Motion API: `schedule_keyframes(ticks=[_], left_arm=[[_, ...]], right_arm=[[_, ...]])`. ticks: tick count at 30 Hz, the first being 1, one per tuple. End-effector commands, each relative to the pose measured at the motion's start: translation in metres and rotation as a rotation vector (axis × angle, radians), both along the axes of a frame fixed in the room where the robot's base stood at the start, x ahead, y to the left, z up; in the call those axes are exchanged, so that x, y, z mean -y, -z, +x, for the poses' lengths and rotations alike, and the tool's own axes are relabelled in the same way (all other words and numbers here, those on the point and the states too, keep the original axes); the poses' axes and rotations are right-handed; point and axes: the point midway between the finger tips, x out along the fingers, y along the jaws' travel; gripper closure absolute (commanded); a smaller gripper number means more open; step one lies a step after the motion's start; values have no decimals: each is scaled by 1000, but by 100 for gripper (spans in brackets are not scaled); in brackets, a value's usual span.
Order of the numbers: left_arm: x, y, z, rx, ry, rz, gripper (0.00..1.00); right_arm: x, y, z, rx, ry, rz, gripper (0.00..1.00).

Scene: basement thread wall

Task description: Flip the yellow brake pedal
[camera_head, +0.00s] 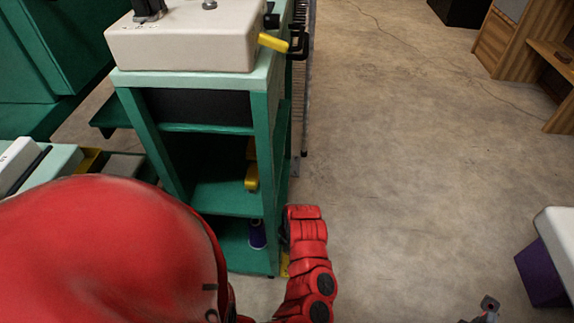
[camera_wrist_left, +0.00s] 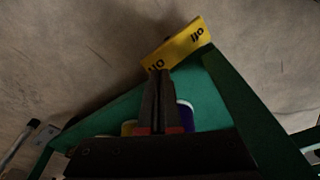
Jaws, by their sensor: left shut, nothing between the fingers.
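The yellow brake pedal (camera_wrist_left: 174,48) is a small yellow plate with dark lettering at the foot of the green stand, just above the floor. In the head view only a sliver of yellow (camera_head: 284,266) shows low beside the stand, mostly hidden by my red left arm. My left gripper (camera_wrist_left: 158,72) is shut and empty. Its tips overlap the pedal's lower edge in the wrist view; I cannot tell whether they touch it. In the head view my left gripper is largely hidden behind its wrist.
The green stand (camera_head: 263,160) has open shelves holding a yellow item (camera_head: 251,178) and a purple bottle (camera_head: 257,233). A beige machine (camera_head: 185,40) with a yellow handle (camera_head: 272,43) sits on top. A white-topped purple object (camera_head: 545,270) stands lower right.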

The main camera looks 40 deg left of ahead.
Motion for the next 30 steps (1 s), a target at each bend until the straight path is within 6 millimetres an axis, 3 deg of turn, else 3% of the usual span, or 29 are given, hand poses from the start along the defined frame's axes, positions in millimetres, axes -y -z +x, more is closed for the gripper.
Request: schedule_keyframes(ticks=[30], left_arm=[[0,11,0,0,0,1,100]], right_arm=[[0,8,0,0,0,0,50]])
